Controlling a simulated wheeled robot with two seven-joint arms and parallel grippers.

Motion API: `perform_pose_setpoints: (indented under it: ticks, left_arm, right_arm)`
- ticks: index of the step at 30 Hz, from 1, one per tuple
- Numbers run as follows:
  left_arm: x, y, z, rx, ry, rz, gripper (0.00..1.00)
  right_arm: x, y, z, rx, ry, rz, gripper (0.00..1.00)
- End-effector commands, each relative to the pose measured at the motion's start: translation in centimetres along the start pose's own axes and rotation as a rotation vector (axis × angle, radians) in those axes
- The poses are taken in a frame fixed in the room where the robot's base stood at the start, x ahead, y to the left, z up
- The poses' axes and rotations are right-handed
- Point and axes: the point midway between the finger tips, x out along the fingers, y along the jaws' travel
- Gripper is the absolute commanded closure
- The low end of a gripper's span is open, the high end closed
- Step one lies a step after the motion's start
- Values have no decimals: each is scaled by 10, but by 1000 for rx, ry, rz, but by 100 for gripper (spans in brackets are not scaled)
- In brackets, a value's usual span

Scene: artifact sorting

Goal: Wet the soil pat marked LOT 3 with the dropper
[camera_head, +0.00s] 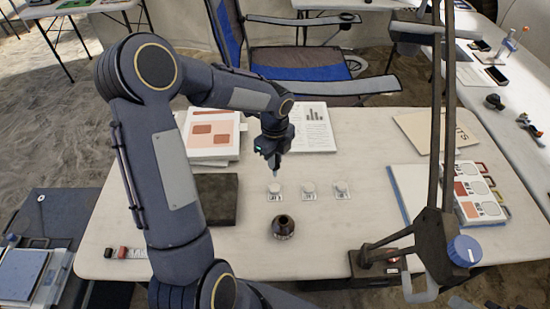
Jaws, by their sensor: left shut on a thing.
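My left gripper (272,155) points down over the table, shut on the dropper (273,173), whose pale tip shows below the fingers. The tip is just above the left one of three small pale soil pats on white label cards: left pat (274,188), middle pat (309,187), right pat (341,187). The labels are too small to read surely, though the left one looks like LOT 3. I cannot tell whether the tip touches the left pat. A dark round bottle (283,227) stands in front of the pats. My right gripper is out of view.
A dark box (215,198) lies left of the pats, with papers (212,132) behind it. A chart sheet (312,128) lies behind the pats. A dark jointed stand (432,235) rises at the right, near a colour-card board (475,192). The table between the pats and the stand is clear.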

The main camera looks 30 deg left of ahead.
Motion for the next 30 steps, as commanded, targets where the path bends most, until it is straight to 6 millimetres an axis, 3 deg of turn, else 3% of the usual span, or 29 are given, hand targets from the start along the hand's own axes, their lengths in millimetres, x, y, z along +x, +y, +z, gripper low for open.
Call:
perform_pose_setpoints:
  ticks: [15, 30]
  left_arm:
    - [49, 0, 0, 0, 0, 1, 100]
    - [52, 0, 0, 0, 0, 0, 100]
  right_arm:
    - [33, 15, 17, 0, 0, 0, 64]
    - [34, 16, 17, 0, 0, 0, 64]
